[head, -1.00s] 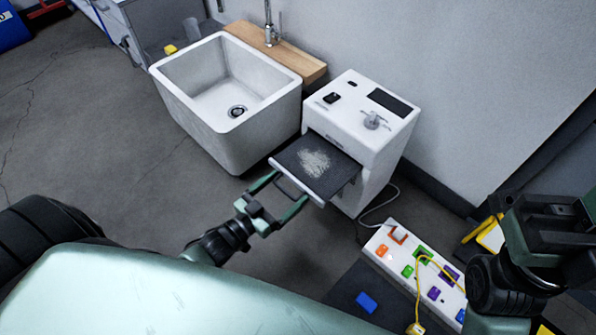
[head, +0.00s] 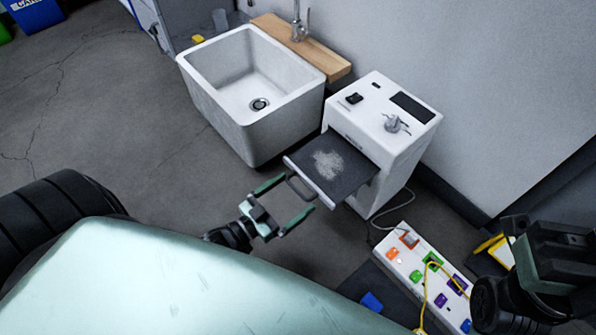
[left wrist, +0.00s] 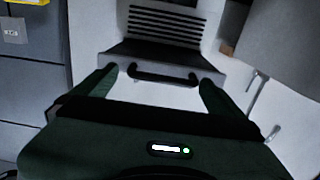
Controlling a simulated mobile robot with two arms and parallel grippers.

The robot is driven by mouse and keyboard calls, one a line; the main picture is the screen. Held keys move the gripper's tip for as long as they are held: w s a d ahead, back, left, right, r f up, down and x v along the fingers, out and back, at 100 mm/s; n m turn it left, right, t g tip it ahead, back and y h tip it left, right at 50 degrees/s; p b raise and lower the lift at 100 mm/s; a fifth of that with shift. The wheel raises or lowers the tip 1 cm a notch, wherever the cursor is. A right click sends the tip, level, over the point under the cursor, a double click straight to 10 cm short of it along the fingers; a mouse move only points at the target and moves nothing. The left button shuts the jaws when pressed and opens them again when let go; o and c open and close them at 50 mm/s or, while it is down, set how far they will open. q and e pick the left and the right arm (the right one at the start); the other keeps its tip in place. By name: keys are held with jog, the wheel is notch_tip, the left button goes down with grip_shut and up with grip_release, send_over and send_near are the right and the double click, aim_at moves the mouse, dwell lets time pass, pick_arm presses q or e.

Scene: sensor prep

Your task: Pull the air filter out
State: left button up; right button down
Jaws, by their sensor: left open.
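The air filter (head: 334,164) is a dark flat panel with a patch of pale dust on top. It sticks well out of the front slot of a white machine (head: 377,146), handle toward me. Its dark handle (head: 300,189) also shows in the left wrist view (left wrist: 160,78). My left gripper (head: 299,192) is open and empty just in front of the tray, its fingers to either side of the handle and not closed on it. My right gripper (head: 520,238) is at the right edge; its jaws are not clear.
A white sink (head: 225,105) with a wooden ledge (head: 300,48) stands left of the machine. A white board with coloured switches and a yellow cable (head: 402,250) lies at the lower right, near a blue block (head: 371,302). The floor (head: 130,130) at left is clear.

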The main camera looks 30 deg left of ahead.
pick_arm(q)
jog(key=p+v, duration=0.1)
jog(key=v, duration=0.4)
jog(key=shift+r, duration=0.1)
dwell(0.3)
